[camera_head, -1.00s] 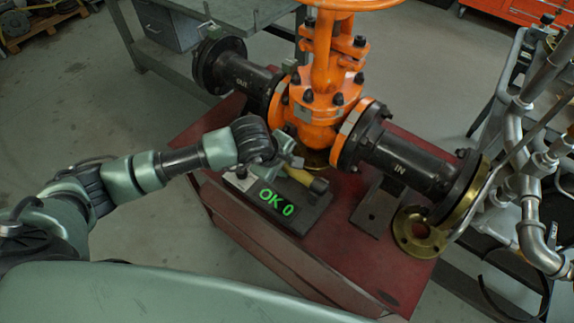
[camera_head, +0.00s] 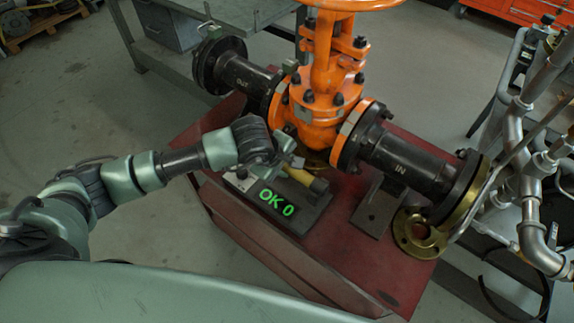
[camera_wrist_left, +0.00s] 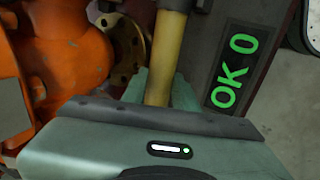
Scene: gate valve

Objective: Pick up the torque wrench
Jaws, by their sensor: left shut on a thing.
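The torque wrench (camera_head: 306,179) shows a yellow handle with a dark end, close above the dark block with the green "OK 0" display (camera_head: 277,203) on the red bench. In the left wrist view its yellow handle (camera_wrist_left: 165,55) runs down into my gripper. My left gripper (camera_head: 283,160) is shut on the wrench's handle. Its fingers are mostly hidden, and so is the rest of the wrench. I cannot tell whether the wrench touches the block. My right gripper is not in view.
The orange gate valve (camera_head: 315,95) stands just behind my left gripper, with black pipes marked OUT and IN at its sides. The red bench top (camera_head: 345,262) is clear in front. Grey pipework (camera_head: 533,215) stands at right.

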